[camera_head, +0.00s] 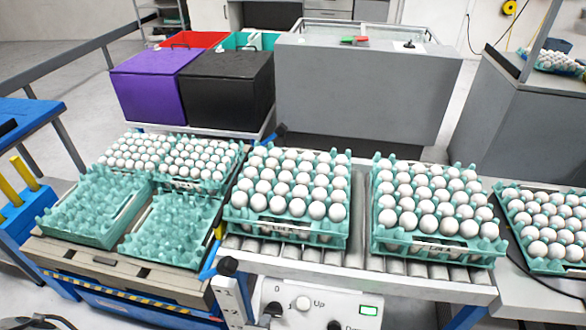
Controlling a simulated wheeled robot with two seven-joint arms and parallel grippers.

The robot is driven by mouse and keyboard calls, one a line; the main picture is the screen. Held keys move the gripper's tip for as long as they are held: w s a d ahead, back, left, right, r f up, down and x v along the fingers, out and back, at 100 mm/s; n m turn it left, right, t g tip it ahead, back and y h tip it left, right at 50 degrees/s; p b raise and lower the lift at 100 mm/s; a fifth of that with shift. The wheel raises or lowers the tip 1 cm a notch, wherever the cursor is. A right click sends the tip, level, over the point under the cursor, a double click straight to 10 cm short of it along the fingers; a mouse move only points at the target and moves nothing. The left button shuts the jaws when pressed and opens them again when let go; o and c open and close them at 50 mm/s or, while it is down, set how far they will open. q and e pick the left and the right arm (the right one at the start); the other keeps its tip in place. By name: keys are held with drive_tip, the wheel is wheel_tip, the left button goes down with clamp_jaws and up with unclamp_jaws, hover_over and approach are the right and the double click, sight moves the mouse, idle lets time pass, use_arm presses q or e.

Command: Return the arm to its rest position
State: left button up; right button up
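Neither of my grippers shows clearly in the head view, and I see no arm over the trays. Two teal egg trays full of white eggs stand side by side on the roller conveyor: a left one (285,231) and a right one (425,246). Another full tray (555,266) sits at the right edge, partly cut off. On the left pallet, two teal trays without eggs, one left (92,235) and one right (165,249), lie in front of trays filled with eggs (170,156).
Behind stand a purple bin (147,88), a black bin (226,90) and a large grey cabinet (368,95). A control panel (320,308) is at the front below the rollers (340,258). Blue frames stand at the left. A black cable crosses the right side.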

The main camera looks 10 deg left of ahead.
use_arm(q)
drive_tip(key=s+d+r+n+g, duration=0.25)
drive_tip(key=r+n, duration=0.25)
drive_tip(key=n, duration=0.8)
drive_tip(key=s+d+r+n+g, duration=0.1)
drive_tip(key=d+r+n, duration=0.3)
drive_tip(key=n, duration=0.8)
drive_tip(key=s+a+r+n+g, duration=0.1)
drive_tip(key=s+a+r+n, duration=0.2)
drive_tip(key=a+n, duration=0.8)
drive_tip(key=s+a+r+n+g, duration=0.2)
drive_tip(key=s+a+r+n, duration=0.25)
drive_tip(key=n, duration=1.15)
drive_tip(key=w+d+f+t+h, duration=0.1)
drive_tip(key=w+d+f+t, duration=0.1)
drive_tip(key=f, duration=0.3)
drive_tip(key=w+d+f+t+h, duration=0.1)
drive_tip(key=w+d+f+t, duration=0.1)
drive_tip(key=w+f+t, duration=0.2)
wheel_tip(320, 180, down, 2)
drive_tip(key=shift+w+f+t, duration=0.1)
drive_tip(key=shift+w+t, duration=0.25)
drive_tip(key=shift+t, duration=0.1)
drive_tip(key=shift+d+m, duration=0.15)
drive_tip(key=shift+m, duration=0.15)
